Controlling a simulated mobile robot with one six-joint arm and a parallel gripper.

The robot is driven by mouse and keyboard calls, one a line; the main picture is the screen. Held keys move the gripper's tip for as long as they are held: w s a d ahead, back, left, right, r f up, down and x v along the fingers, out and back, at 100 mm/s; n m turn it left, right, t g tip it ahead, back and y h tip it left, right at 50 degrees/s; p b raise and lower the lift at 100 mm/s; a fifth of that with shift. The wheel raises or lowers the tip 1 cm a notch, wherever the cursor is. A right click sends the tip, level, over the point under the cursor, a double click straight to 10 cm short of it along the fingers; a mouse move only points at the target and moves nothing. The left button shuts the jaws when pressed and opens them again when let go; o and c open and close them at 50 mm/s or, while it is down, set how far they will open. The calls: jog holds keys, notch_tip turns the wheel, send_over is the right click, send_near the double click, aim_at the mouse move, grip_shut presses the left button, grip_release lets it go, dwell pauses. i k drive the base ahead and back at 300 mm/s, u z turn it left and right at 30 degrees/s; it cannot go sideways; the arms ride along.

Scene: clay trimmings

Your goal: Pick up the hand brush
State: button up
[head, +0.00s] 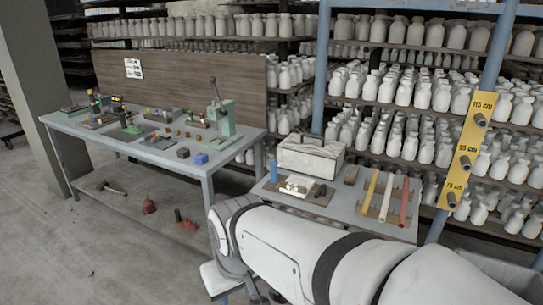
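A small red object with a dark part (185,221), which looks like the hand brush, lies low under the left workbench, near its right front leg. It is small in the picture, so its bristles and handle are hard to tell apart. A red dustpan-like object (149,206) with a thin upright handle is to its left. My white arm crosses the lower right of the head view, right of the brush and apart from it in the picture. My gripper is not in view.
The workbench (190,163) carries tools and small parts; its legs and top edge frame the brush. A hammer (113,189) lies further left. A second table (340,217) holds a toolbox (310,158) and coloured bars. Shelves of white bottles stand behind. Floor at left front is clear.

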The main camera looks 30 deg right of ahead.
aim_at(351, 175)
jog(key=z, duration=0.75)
jog(key=i, duration=1.3)
jog(key=z, duration=1)
jog(key=i, duration=0.45)
jog(key=z, duration=0.1)
jog(key=k, duration=0.8)
jog(key=z, duration=0.2)
jog(key=i, duration=0.8)
jog(key=u, duration=0.1)
